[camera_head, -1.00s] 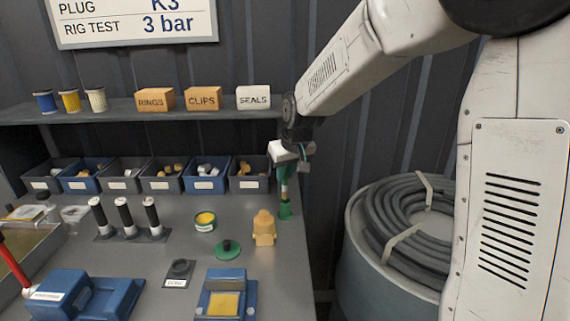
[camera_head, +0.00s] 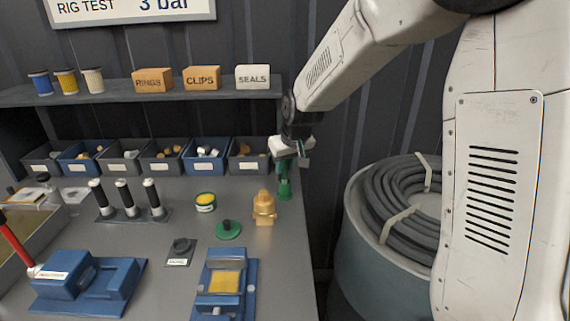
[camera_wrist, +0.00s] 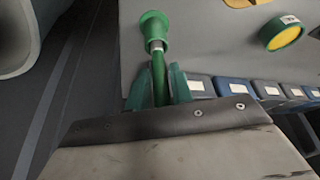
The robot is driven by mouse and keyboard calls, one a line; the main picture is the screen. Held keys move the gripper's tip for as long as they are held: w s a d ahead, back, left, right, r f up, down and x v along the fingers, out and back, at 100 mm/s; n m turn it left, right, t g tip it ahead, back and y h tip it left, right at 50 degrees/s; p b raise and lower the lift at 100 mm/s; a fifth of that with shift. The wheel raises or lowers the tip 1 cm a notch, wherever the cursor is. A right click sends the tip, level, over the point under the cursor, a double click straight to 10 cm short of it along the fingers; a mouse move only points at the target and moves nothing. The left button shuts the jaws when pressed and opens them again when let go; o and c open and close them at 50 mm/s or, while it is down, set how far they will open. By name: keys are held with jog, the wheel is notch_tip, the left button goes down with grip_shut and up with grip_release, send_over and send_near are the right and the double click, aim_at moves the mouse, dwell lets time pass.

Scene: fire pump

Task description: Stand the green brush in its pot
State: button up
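The green brush (camera_wrist: 158,76) is between the green fingers of my gripper (camera_wrist: 160,86) in the wrist view, its handle lying along them. Its light metal band is just at the mouth of a small green pot (camera_wrist: 153,28), and the tip beyond the band is hidden. In the head view my gripper (camera_head: 284,164) points down at the right back edge of the bench, directly above the pot (camera_head: 284,191). The fingers seem shut on the handle. The brush looks upright there, and I cannot tell whether its tip touches the pot's bottom.
A yellow-tan fitting (camera_head: 264,208) stands just left of the pot. A green disc with a black knob (camera_head: 228,230) and a green tin (camera_head: 205,202) are further left. Small bins (camera_head: 250,160) line the back under a shelf (camera_head: 220,93). A hose drum (camera_head: 365,250) stands right of the bench.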

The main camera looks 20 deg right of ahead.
jog(key=shift+o, duration=1.2)
jog(key=v, duration=0.7)
jog(key=shift+r, duration=0.4)
jog(key=shift+s, duration=0.15)
jog(key=s+d+r+g, duration=0.1)
jog(key=s, duration=1.6)
jog(key=s+d+r+m+g, duration=0.1)
jog(key=s+r+g, duration=0.1)
jog(key=s, duration=1.5)
jog(key=shift+s+d+m+h, duration=0.25)
jog(key=shift+s+m+h, duration=0.05)
jog(key=shift+s, duration=0.05)
